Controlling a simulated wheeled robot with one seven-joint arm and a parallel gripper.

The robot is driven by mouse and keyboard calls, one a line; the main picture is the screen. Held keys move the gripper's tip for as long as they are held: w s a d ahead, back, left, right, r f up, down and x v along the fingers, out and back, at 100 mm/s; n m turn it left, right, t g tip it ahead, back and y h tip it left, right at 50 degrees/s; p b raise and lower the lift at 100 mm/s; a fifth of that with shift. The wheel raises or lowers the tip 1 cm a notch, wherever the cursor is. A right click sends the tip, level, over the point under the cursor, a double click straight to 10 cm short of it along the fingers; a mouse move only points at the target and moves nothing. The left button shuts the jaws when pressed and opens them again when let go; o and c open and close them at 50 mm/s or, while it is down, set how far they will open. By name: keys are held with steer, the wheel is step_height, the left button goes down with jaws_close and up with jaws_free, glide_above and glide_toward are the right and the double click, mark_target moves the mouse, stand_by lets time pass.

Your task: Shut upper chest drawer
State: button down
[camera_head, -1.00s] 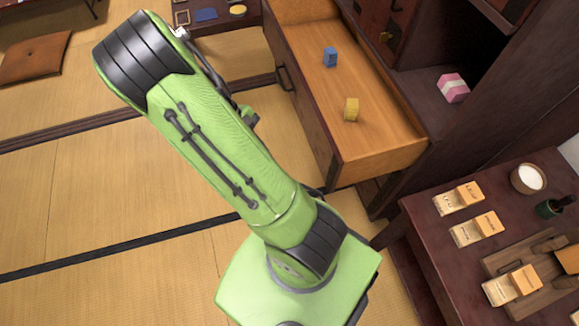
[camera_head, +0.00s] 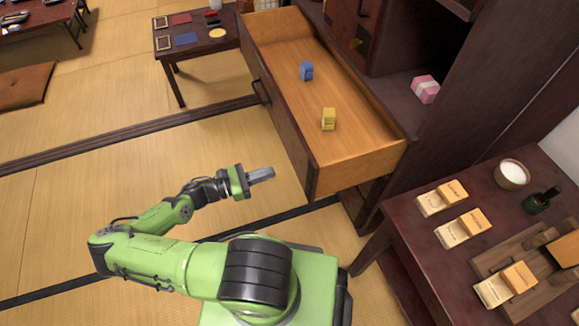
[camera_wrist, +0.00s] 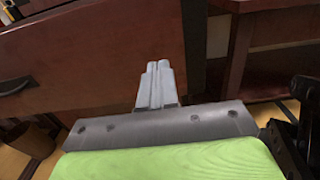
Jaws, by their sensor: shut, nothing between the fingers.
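The upper chest drawer (camera_head: 290,150) is pulled far out of the dark wooden chest (camera_head: 440,60), its pale wooden inside showing. A blue box (camera_head: 306,71) and a yellow box (camera_head: 328,119) stand in it. Its front panel has a dark handle (camera_head: 262,92), which also shows at the left of the wrist view (camera_wrist: 14,87). My gripper (camera_head: 268,173) is shut and empty, in front of the drawer front's near end and apart from it. In the wrist view the closed fingers (camera_wrist: 158,85) point at the drawer front (camera_wrist: 100,60).
A dark table (camera_head: 400,240) at the right bears several labelled boxes, a white-filled bowl (camera_head: 511,173) and a green bottle (camera_head: 542,200). A pink box (camera_head: 425,89) sits in a chest shelf. A low table (camera_head: 190,48) stands behind. Tatami floor before the drawer is clear.

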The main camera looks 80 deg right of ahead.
mark_target(302, 162)
steer(key=b+x, duration=0.1)
steer(key=x, duration=0.7)
steer(key=shift+s+d, duration=0.1)
steer(key=shift+s, duration=0.1)
